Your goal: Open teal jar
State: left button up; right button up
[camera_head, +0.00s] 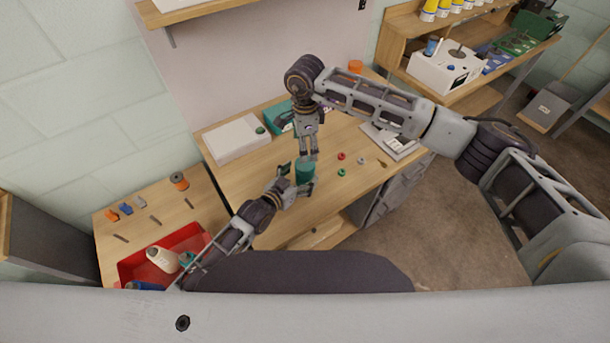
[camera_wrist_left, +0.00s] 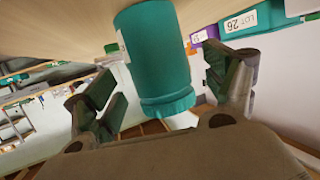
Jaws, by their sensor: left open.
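The teal jar (camera_head: 304,172) stands upright on the wooden workbench. In the left wrist view the jar (camera_wrist_left: 155,55) shows inverted, with its ribbed teal lid (camera_wrist_left: 168,106) on it and a white label at its side. My left gripper (camera_head: 297,179) is open, with a finger on either side of the jar; gaps show between the fingers and the jar in the left wrist view (camera_wrist_left: 166,88). My right gripper (camera_head: 309,155) points down from above, its fingertips at the top of the jar. Whether they touch the lid is too small to tell.
Small red and green rings (camera_head: 341,156) lie right of the jar. A white box (camera_head: 233,139) and a teal bin (camera_head: 279,117) stand behind. The bench front right of the jar is mostly clear.

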pick_arm(q)
jog(key=shift+x, duration=1.6)
